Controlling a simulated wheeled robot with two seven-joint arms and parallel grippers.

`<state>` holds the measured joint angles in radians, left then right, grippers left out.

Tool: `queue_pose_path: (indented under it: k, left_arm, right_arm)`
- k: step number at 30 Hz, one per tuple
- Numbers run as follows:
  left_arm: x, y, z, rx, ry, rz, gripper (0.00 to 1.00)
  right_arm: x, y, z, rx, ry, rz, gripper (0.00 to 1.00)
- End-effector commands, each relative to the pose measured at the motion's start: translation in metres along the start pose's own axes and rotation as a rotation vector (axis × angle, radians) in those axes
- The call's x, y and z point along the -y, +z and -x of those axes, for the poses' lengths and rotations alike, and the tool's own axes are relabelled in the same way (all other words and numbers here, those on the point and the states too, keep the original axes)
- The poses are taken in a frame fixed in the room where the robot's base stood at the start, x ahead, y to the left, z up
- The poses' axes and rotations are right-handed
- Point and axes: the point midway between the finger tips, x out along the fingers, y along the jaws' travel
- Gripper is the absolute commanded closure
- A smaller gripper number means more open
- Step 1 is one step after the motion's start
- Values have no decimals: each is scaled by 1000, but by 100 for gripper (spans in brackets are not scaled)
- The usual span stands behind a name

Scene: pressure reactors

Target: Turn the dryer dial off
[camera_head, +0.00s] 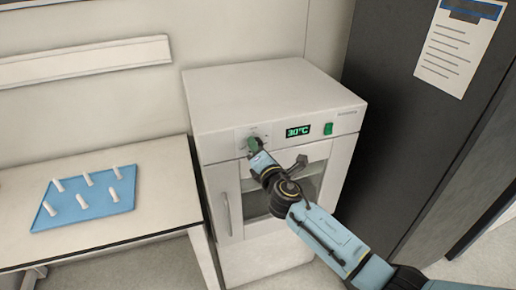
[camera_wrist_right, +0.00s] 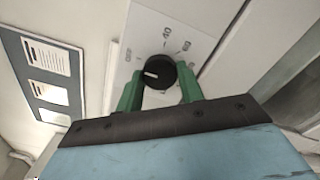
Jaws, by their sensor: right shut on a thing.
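The white dryer (camera_head: 262,88) stands against the wall, with a lit green display (camera_head: 298,131) reading 30°C. Its dial is a round black knob (camera_wrist_right: 158,72) with a white pointer line, on a white plate with printed marks around it, in the right wrist view. My right gripper (camera_head: 254,143) is at the dial on the dryer's front, hiding most of it in the head view. In the right wrist view the green fingers of the right gripper (camera_wrist_right: 160,88) are shut on the knob, one on each side. The left gripper does not show.
A green switch (camera_head: 328,128) sits right of the display. A white table (camera_head: 160,160) at the left holds a blue rack (camera_head: 98,218) with several white pegs. A dark cabinet (camera_head: 425,130) stands close on the right. The dryer's door handle (camera_head: 226,214) is below the dial.

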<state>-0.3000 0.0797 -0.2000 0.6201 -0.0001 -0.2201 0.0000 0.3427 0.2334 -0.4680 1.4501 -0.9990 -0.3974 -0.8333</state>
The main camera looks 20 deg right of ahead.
Motion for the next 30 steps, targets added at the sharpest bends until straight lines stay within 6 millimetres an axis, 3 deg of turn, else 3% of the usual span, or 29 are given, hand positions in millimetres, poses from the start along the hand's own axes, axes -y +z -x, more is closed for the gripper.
queue_pose_path:
  k: [11, 12, 17, 26, 30]
  left_arm:
    - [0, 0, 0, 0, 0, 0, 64]
    - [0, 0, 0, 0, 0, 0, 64]
    - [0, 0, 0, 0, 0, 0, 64]
    - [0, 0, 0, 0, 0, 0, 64]
    - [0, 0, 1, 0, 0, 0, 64]
  right_arm:
    - [0, 0, 0, 0, 0, 9, 85]
    - [0, 0, 0, 0, 0, 9, 60]
    - [0, 0, 0, 0, 0, 8, 41]
    - [0, 0, 1, 0, 0, 6, 41]
    - [1, 0, 12, 0, -1, 6, 41]
